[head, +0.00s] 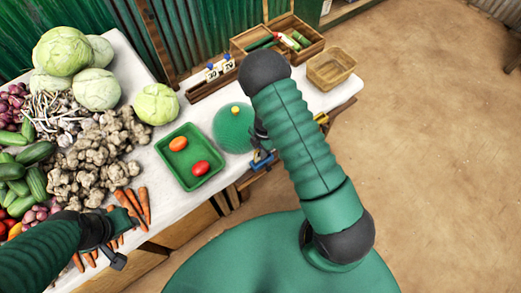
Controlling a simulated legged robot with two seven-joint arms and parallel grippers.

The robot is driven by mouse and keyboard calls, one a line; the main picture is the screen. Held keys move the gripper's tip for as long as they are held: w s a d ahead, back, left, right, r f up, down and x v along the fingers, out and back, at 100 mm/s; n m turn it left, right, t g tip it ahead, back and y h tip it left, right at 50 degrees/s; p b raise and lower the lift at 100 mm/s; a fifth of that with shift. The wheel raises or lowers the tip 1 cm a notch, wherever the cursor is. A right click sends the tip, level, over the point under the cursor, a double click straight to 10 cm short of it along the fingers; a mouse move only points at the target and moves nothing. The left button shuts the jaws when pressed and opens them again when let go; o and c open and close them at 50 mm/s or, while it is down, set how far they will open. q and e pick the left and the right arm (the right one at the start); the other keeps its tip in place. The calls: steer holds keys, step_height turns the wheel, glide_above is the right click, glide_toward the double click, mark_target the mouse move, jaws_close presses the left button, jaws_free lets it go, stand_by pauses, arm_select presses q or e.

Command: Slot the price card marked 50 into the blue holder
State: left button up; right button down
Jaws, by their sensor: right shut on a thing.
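The blue holder (261,161) is at the table's front edge, right of the green tray, partly covered by my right arm. My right gripper (263,146) is right above it, mostly hidden behind my forearm. It is shut on a small thin thing, seemingly the price card; its number cannot be read, and I cannot tell whether it touches the holder. Other price cards (218,70) stand in a wooden rack at the back of the table. My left gripper (127,238) is open and empty over the carrots at the front left.
A green tray (202,181) holds an orange and a red vegetable. A round green thing with a yellow knob (233,128) stands close to my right gripper. A wooden box (278,38) and an empty basket (331,67) are at the back. Vegetables crowd the left.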

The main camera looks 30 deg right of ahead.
steer(key=shift+d+f, duration=0.1)
steer(key=shift+d, duration=0.1)
steer(key=shift+f+b, duration=0.9)
steer(key=shift+f, duration=0.45)
steer(key=f+b, duration=0.2)
steer(key=b, duration=0.3)
steer(key=shift+r+b, duration=0.1)
steer(key=shift+b, duration=0.25)
steer(key=shift+w+r, duration=0.1)
steer(key=shift+r, duration=0.2)
